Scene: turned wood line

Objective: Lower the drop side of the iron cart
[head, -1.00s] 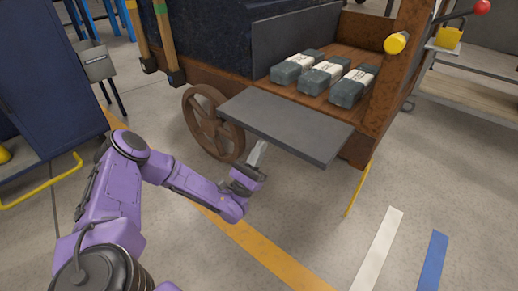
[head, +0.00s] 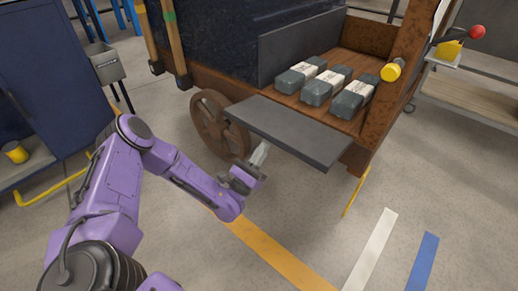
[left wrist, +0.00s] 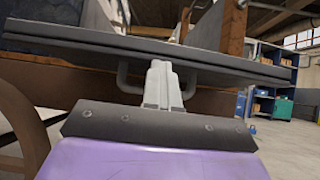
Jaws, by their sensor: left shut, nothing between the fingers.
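The iron cart (head: 400,125) has rusty brown posts and a plank deck. Its drop side (head: 285,128), a flat dark grey panel, sticks out from the deck edge, about level. In the left wrist view the panel (left wrist: 250,66) shows nearly edge-on from below, with a grey bar handle (left wrist: 123,80) under it. My left gripper (head: 260,153) is at the panel's front left, just below its edge. In the left wrist view its fingers (left wrist: 161,70) are shut together between the handle's two legs, close under the panel, holding nothing. Whether they touch is unclear. My right gripper is out of view.
Several grey wrapped blocks (head: 320,87) lie on the cart deck. A brown spoked wheel (head: 220,127) stands just left of the panel. A thin yellow bar (head: 355,191) hangs near the right post. A blue cabinet (head: 35,85) stands at left. The floor in front is clear.

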